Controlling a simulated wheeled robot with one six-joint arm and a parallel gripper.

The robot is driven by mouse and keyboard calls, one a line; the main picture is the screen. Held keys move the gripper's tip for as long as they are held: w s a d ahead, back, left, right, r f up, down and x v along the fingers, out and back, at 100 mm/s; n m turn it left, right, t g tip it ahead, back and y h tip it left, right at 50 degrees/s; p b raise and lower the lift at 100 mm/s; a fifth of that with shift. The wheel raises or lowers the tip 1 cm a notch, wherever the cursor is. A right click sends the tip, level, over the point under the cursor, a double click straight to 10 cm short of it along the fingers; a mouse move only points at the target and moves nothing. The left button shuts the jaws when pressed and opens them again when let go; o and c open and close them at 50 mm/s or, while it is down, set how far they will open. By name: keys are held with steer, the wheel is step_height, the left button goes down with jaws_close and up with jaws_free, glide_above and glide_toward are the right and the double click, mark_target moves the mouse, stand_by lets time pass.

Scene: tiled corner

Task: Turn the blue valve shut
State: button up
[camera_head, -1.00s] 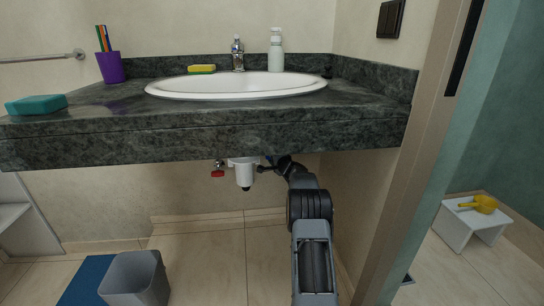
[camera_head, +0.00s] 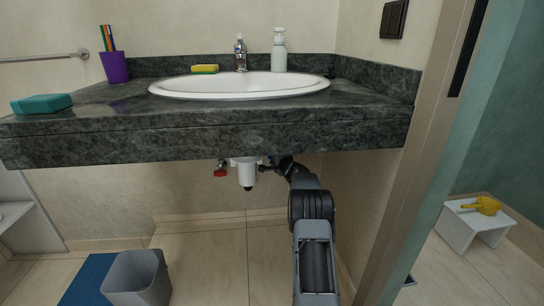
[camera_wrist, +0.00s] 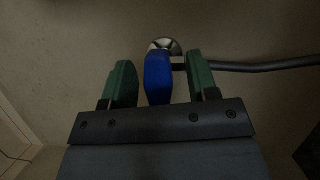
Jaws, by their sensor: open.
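The blue valve handle (camera_wrist: 158,78) shows in the wrist view, in front of a round metal fitting on the wall. My gripper (camera_wrist: 161,82) is open, with one green finger on each side of the handle. In the head view my gripper (camera_head: 270,164) is under the counter, right of the white trap, and only a bit of blue shows there; the handle is mostly hidden by the arm.
A white sink trap (camera_head: 246,173) and a red valve (camera_head: 221,170) sit left of my gripper. The dark stone counter (camera_head: 205,148) is just above my arm. A dark hose (camera_wrist: 265,67) runs right from the fitting. A grey bin (camera_head: 138,278) stands on the floor at left.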

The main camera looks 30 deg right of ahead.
steer(key=shift+s, duration=0.1)
steer(key=s+p, duration=0.2)
steer(key=s, duration=1.1)
steer(key=shift+s+a+r, duration=0.3)
steer(key=shift+s+r, duration=0.05)
steer(key=shift+r, duration=0.1)
